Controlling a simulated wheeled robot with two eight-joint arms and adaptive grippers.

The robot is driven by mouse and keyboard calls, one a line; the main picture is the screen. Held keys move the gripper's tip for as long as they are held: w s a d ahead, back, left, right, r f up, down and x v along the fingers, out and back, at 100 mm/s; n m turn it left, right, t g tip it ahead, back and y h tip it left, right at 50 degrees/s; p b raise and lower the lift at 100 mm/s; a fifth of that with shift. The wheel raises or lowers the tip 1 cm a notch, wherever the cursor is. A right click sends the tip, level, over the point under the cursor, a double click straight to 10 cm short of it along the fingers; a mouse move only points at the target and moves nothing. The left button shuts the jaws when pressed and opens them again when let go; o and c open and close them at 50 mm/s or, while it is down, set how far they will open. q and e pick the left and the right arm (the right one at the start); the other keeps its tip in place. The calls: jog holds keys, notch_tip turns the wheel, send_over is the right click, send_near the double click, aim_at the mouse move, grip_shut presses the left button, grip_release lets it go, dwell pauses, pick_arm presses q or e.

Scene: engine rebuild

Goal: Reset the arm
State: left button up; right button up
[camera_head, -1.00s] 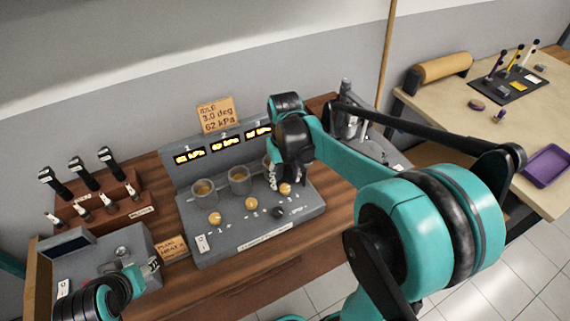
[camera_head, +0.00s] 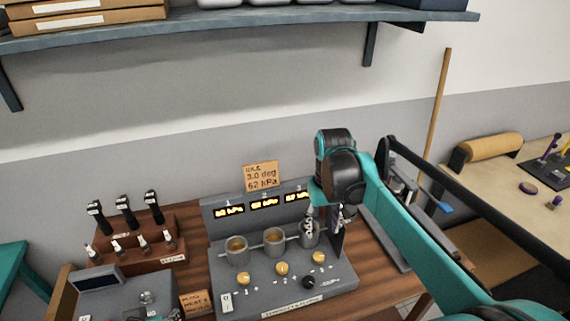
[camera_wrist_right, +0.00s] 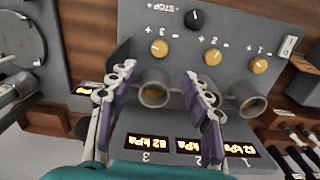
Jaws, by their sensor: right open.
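My right gripper (camera_head: 326,222) is open over the right end of a grey test console (camera_head: 240,285). In the right wrist view its two purple-padded fingers (camera_wrist_right: 158,75) are spread, with the third cup (camera_wrist_right: 153,93) seen between them. I cannot tell whether they touch it; nothing looks gripped. The first cup (camera_head: 237,250) and second cup (camera_head: 274,242) stand to its left in the head view.
The console has yellow knobs (camera_head: 282,268), a black knob (camera_head: 309,282) and lit kPa displays (camera_head: 264,204). A note card (camera_head: 262,176) stands behind it. A brown tool rack (camera_head: 135,248) is at left. A wall shelf (camera_head: 240,22) hangs above; a beige table (camera_head: 515,213) is at right.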

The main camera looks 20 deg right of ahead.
jog(key=s+a+f+t, duration=0.3)
jog(key=s, duration=0.2)
jog(key=s+a+f+t+b, duration=0.1)
jog(key=s+a+f+t, duration=0.2)
jog(key=s, duration=0.3)
jog(key=shift+f+t, duration=0.45)
jog(key=shift+t, duration=0.15)
jog(key=shift+s, duration=0.1)
dwell(1.6)
